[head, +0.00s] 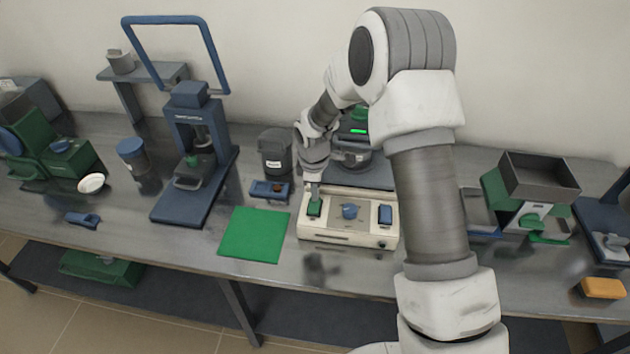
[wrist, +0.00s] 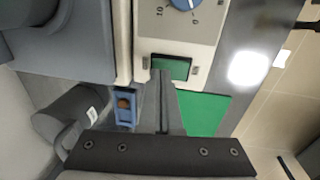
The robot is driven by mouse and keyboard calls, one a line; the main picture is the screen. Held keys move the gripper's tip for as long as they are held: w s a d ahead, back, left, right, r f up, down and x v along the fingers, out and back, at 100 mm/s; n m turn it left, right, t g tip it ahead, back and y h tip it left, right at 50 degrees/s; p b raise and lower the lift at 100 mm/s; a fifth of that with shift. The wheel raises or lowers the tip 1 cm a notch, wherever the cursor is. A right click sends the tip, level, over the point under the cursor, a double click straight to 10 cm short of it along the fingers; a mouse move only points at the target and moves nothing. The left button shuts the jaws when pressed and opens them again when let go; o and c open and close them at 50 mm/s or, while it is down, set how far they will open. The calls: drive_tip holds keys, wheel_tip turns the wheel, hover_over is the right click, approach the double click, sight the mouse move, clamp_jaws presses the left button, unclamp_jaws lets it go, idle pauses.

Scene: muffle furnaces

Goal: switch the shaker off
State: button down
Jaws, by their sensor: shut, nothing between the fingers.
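The shaker (head: 345,232) is a beige box on the bench with a dark top part behind its front panel. My gripper (head: 314,192) is shut and empty, pointing down at the green switch. In the wrist view the fingertips (wrist: 162,76) lie at the edge of the green switch (wrist: 178,68); I cannot tell whether they touch it. The knob (wrist: 184,4) shows partly, with its scale.
A green mat (head: 254,235) lies left of the shaker. A small blue box with a reddish button (head: 270,190) and a dark jar (head: 276,152) stand close to my gripper's left. A blue press (head: 190,160) is further left. My arm hides part of the bench at right.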

drive_tip(key=shift+f, duration=0.45)
drive_tip(key=shift+w+f+b, duration=0.15)
drive_tip(key=shift+f+b, duration=0.15)
drive_tip(key=shift+b, duration=0.1)
drive_tip(key=shift+r, duration=0.1)
drive_tip(key=shift+s, duration=0.2)
drive_tip(key=shift+s+a+r, duration=0.1)
drive_tip(key=shift+s, duration=0.55)
drive_tip(key=shift+r, duration=0.15)
